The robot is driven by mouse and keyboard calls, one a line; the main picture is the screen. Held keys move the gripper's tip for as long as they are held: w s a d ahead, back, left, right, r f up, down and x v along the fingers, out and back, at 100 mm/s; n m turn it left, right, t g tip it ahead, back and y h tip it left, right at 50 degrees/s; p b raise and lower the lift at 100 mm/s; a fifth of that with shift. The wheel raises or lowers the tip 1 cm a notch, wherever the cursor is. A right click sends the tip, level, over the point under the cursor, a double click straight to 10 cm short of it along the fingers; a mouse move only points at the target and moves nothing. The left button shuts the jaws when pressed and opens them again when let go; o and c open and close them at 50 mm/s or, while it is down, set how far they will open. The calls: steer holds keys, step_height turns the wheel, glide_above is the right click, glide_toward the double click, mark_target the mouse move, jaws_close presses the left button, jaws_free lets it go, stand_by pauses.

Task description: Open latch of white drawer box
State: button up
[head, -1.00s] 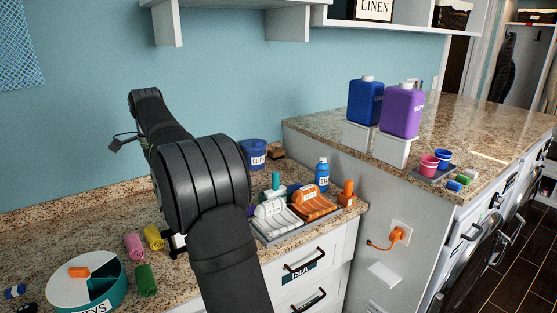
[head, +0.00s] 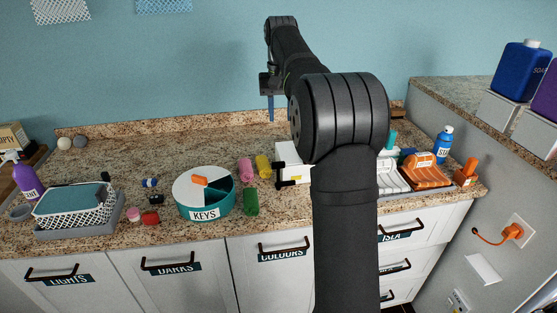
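A white box (head: 291,156) with dark fittings on its front and side stands on the granite counter, just left of my arm. My arm hides its right part, and I cannot make out the latch clearly. My gripper (head: 270,112) hangs above the back of the counter, up and left of the box and apart from it. It is small and seen side-on, so whether its fingers are open or shut does not show.
Left of the box lie rolled yellow (head: 263,166), pink (head: 246,169) and green (head: 251,202) cloths and a round KEYS container (head: 205,192). A wire basket (head: 72,207) stands further left. Orange and white trays (head: 425,174) sit right of my arm. The counter's back middle is clear.

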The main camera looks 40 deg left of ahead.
mark_target(278, 162)
steer(key=f+n, duration=0.5)
steer(key=n, duration=0.1)
steer(key=f+n, duration=0.5)
steer(key=n, duration=0.1)
steer(key=f+n, duration=0.6)
steer(key=shift+s+a+f+n, duration=0.1)
steer(key=shift+s+a+n, duration=0.15)
steer(key=shift+n, duration=0.15)
steer(key=shift+c, duration=0.2)
jaws_close()
